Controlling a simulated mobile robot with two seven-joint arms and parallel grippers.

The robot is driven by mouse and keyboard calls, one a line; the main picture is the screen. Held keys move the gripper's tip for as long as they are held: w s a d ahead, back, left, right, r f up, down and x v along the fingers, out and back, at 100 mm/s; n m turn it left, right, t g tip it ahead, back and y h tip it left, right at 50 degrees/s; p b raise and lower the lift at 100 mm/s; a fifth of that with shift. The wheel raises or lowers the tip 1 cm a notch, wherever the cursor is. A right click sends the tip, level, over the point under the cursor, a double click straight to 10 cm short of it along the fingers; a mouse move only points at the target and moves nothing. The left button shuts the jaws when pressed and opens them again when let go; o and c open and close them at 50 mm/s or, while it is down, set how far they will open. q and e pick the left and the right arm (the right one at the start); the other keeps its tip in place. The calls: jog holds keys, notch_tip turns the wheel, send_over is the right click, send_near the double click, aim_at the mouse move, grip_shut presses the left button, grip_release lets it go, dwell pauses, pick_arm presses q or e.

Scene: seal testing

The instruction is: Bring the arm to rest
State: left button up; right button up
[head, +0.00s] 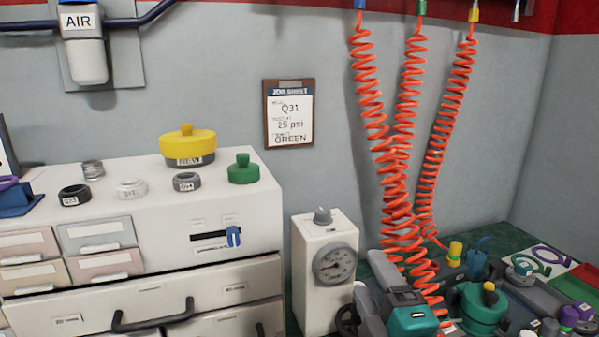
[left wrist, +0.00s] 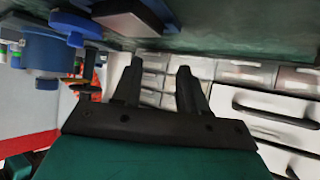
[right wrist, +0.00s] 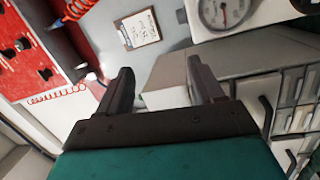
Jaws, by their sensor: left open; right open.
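My right gripper (head: 378,283) shows low in the head view, beside the white gauge box and in front of the orange coiled hoses. In the right wrist view its two dark fingers (right wrist: 157,72) stand apart with nothing between them. My left gripper (left wrist: 158,72) shows only in the left wrist view. Its fingers are also apart and empty, with drawer fronts behind them. The left arm is not in the head view.
A white gauge box (head: 302,270) stands right of the drawer cabinet (head: 120,260). Orange coiled hoses (head: 400,180) hang down near my right gripper. A green pot (head: 483,312) and small fittings crowd the lower right. A job sheet (head: 290,113) hangs on the wall.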

jog(key=s+d+f+m+g+h, duration=0.2)
jog(key=s+d+f+m+g, duration=0.25)
jog(key=f, duration=0.25)
jog(key=s+d+f+m+g+h, duration=0.2)
jog(key=s+d+f+m+g, duration=0.15)
jog(key=f+m, duration=0.25)
pick_arm(q)
jog(key=shift+d, duration=0.1)
jog(key=shift+r, duration=0.2)
pick_arm(e)
jog(key=s+d+f+m+g, duration=0.1)
jog(key=s+f+m+g, duration=0.25)
jog(key=s, duration=0.35)
jog(key=s+d+f+m+g, duration=0.1)
jog(key=s+f+m+g, duration=0.3)
jog(key=s, duration=0.4)
pick_arm(q)
jog(key=s+a+r+y+p, duration=0.1)
jog(key=a+r+p, duration=0.2)
jog(key=p, duration=0.6)
notch_tip(320, 180, up, 2)
jog(key=shift+s+a+r+p, duration=0.1)
jog(key=shift+s+a+p, duration=0.1)
jog(key=shift+p, duration=0.15)
pick_arm(e)
jog(key=w+a+n+t+y, duration=0.2)
jog(key=w+a+t, duration=0.1)
jog(key=w+t, duration=0.4)
jog(key=shift+w+f, duration=0.3)
jog(key=shift+w, duration=0.35)
